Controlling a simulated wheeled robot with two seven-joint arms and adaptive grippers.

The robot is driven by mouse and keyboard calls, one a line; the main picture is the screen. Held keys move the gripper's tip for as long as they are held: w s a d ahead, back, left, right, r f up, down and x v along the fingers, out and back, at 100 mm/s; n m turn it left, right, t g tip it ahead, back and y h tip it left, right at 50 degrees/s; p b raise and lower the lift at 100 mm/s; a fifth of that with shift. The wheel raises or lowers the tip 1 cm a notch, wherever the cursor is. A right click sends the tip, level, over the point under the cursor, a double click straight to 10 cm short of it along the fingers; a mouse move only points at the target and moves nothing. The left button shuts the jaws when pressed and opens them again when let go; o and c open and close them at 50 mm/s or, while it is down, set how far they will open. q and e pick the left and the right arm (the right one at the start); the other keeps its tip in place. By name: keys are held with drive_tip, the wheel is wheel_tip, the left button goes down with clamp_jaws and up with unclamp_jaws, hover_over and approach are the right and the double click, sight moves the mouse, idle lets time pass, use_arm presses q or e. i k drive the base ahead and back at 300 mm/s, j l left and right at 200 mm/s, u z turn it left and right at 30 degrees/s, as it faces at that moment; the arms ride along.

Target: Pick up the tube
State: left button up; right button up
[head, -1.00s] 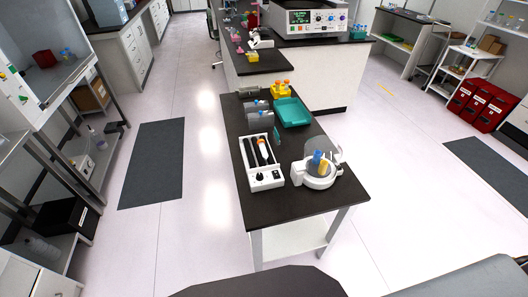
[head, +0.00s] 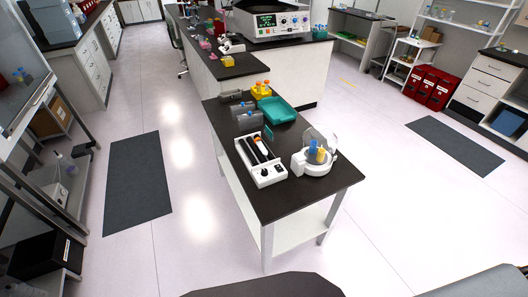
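Two tubes stand close together in a small round white device on the near part of the dark table: one with a blue cap (head: 313,146) and one with a yellow cap (head: 321,155). The white device (head: 312,168) has a clear lid standing open. A yellow rack (head: 262,94) farther back holds several small tubes with orange caps. I cannot tell which tube is the task's tube. Neither of my grippers is in view.
The table (head: 290,193) also bears a white box with black slots (head: 267,174), a teal tray (head: 277,110) and grey holders (head: 246,113). A counter with a large machine (head: 268,22) stands behind. Floor is clear on both sides of the table.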

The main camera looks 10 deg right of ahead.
sight(263, 150)
drive_tip(key=i+j+z, duration=0.1)
drive_tip(key=j+z, duration=0.2)
drive_tip(key=j, duration=0.3)
drive_tip(key=j+z, duration=0.3)
drive_tip(key=j, duration=0.25)
drive_tip(key=i+j+z, duration=0.2)
drive_tip(key=j+z, duration=0.15)
drive_tip(key=j, duration=0.3)
drive_tip(key=i+j+z, duration=0.2)
drive_tip(key=j, duration=0.15)
drive_tip(key=i+j+z, duration=0.25)
drive_tip(key=j+z, duration=0.2)
drive_tip(key=j, duration=0.6)
drive_tip(key=i+j+z, duration=0.1)
drive_tip(key=j+z, duration=0.4)
drive_tip(key=j, duration=0.6)
drive_tip(key=k+j+z, duration=0.1)
drive_tip(key=j+z, duration=0.35)
drive_tip(key=j, duration=0.65)
